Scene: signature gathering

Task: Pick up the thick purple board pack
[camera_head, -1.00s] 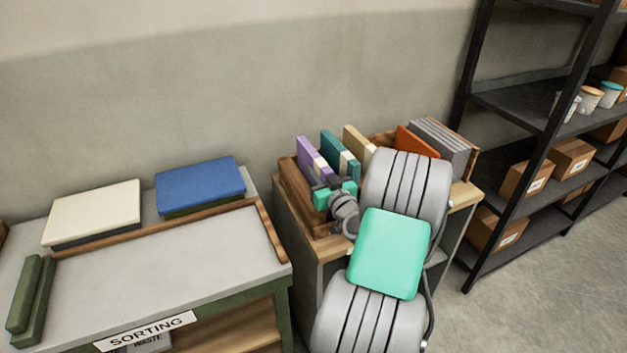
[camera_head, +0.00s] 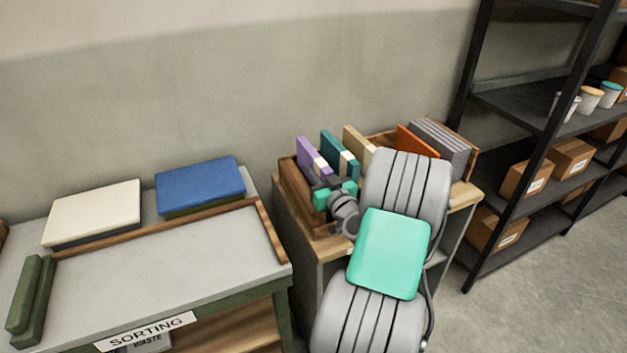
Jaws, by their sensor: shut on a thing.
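The purple board pack (camera_head: 307,152) stands upright at the left end of the wooden rack (camera_head: 296,192) on the small table. A pale band shows on its side. My gripper (camera_head: 322,187) is at the front of the rack, at the lower part of the purple pack, and is shut on it. The fingertips and the pack's lower part are mostly hidden by the gripper body and the rack.
Teal (camera_head: 336,148), tan (camera_head: 357,143) and orange (camera_head: 416,141) packs stand to the right in the rack, then grey ones (camera_head: 440,143). The sorting table (camera_head: 170,265) at left holds cream (camera_head: 92,214) and blue (camera_head: 200,184) boards. Black shelving (camera_head: 520,100) stands at right.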

